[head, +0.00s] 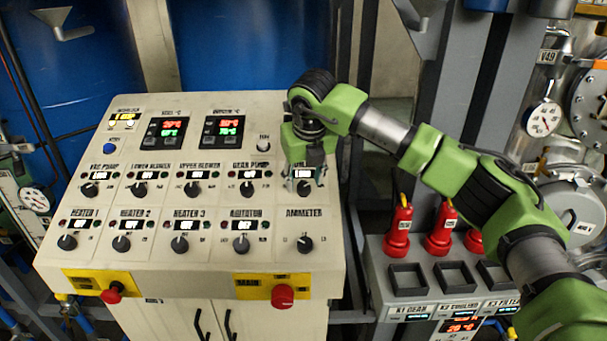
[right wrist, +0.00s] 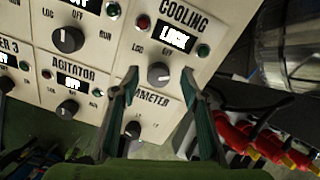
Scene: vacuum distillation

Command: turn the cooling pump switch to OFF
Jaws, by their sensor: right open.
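The cooling pump switch (right wrist: 158,73) is a dark round knob with a light face, under the "COOLING" label and a lit white display (right wrist: 177,39) in the right wrist view. The display text is blurred. Marks for LOC and OFF show at the knob's left and top; its exact pointer angle is hard to tell. My right gripper (right wrist: 159,82) is open, with one finger on each side of the knob and visible gaps to it. In the head view my right gripper (head: 305,181) partly hides this switch at the panel's upper right. My left gripper is not in view.
The control panel (head: 70,220) carries several similar knobs, including the agitator knob (head: 241,244) and the ammeter knob (head: 305,244) below. Red emergency buttons (head: 282,296) sit along its front edge. A grey stand (head: 390,318) with red-capped items (head: 397,232) is at the right.

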